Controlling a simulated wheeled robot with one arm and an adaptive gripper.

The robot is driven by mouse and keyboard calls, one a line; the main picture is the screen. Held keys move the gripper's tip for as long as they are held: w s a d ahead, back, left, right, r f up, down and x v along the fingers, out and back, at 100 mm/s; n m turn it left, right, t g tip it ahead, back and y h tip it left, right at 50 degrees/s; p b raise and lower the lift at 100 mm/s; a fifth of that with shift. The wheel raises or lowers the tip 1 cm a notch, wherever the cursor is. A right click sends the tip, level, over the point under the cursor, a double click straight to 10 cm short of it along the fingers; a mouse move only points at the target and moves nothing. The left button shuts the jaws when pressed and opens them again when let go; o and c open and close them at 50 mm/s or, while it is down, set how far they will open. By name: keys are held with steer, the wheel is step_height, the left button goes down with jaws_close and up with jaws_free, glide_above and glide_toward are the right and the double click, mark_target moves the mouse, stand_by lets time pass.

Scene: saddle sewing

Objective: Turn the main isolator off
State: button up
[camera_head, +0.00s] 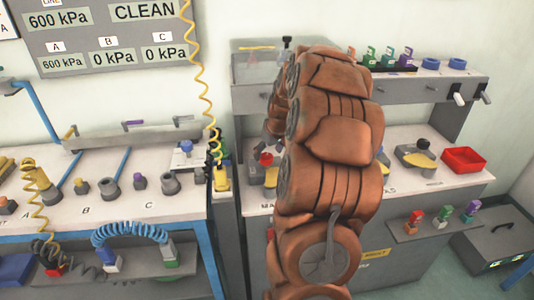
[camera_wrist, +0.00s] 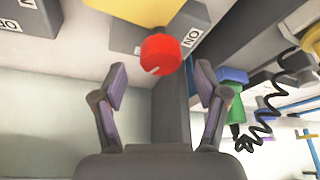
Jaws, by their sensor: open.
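The main isolator's red knob (camera_wrist: 160,54) sits on a yellow plate (camera_wrist: 135,12) in the wrist view, at the top centre. Its white mark points down and left. An ON label (camera_wrist: 190,39) is close to its right and an OFF label (camera_wrist: 10,25) is farther left. My gripper (camera_wrist: 158,92) is open and empty, its two fingers apart, with the knob between and beyond the fingertips. I see no contact. In the head view the red knob (camera_head: 266,158) shows left of my arm, which hides part of the isolator and its label.
A red tray (camera_head: 463,160) and another yellow-plated switch (camera_head: 418,158) are on the right bench. A shelf (camera_head: 440,88) with coloured clips overhangs it. A yellow coiled hose (camera_head: 203,85) hangs at the left, near a green and black fitting (camera_wrist: 233,100).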

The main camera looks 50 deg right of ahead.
steer(key=shift+x, duration=1)
steer(key=shift+c, duration=0.4)
jaws_close()
